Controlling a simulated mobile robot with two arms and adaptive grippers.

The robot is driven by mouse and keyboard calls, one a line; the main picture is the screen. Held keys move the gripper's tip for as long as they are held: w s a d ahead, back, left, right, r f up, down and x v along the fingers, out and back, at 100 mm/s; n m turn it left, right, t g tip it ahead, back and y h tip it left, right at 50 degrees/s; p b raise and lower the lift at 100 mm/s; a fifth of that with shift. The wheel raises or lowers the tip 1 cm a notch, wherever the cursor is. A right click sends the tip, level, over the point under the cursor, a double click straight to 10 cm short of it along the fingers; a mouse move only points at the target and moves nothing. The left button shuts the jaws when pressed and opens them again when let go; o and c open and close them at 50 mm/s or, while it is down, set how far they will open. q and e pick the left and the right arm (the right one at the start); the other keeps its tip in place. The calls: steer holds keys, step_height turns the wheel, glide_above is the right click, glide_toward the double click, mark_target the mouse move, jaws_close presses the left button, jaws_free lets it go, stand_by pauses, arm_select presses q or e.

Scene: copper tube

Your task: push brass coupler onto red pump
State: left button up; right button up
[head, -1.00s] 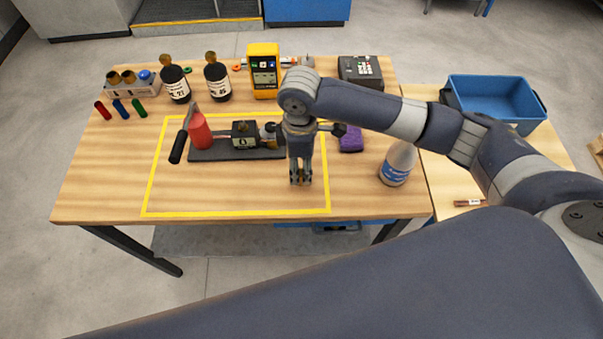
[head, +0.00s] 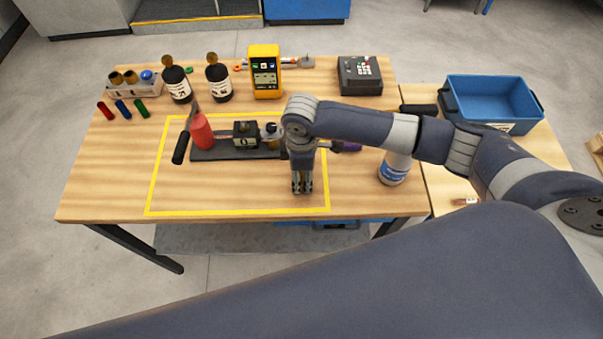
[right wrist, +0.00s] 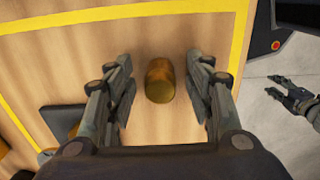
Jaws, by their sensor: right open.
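The red pump (head: 202,133) stands at the left end of a dark base plate (head: 213,154), with a black-handled lever and a gauge block (head: 246,134) beside it. My right gripper (head: 302,188) points down over the yellow-outlined area, right of and nearer than the pump. In the right wrist view, the brass coupler (right wrist: 160,80) lies between the open fingers of this gripper (right wrist: 161,62), with gaps on both sides. The coupler is hidden by the gripper in the head view. My left gripper (right wrist: 297,100) shows small at the right of the wrist view, over the floor beyond the table edge.
Two dark bottles (head: 219,82), a yellow meter (head: 265,75) and a keypad box (head: 360,75) stand along the back. A blue bin (head: 492,98) is far right. The outlined area's front left is clear.

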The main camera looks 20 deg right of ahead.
mark_target(302, 176)
steer(key=shift+c, duration=1.1)
jaws_close()
steer(key=shift+r, duration=0.4)
step_height(302, 176, up, 2)
steer(key=shift+w+r+b, duration=0.1)
steer(key=shift+b, duration=0.6)
steer(key=shift+s+a+r, duration=0.2)
steer(key=shift+s, duration=0.45)
steer(key=s+a+r+b, duration=0.1)
steer(key=s+a, duration=0.1)
steer(key=s, duration=0.5)
steer(key=s+a+b, duration=0.2)
steer(key=s+a, duration=0.1)
steer(key=s, duration=0.4)
steer(key=shift+r, duration=0.35)
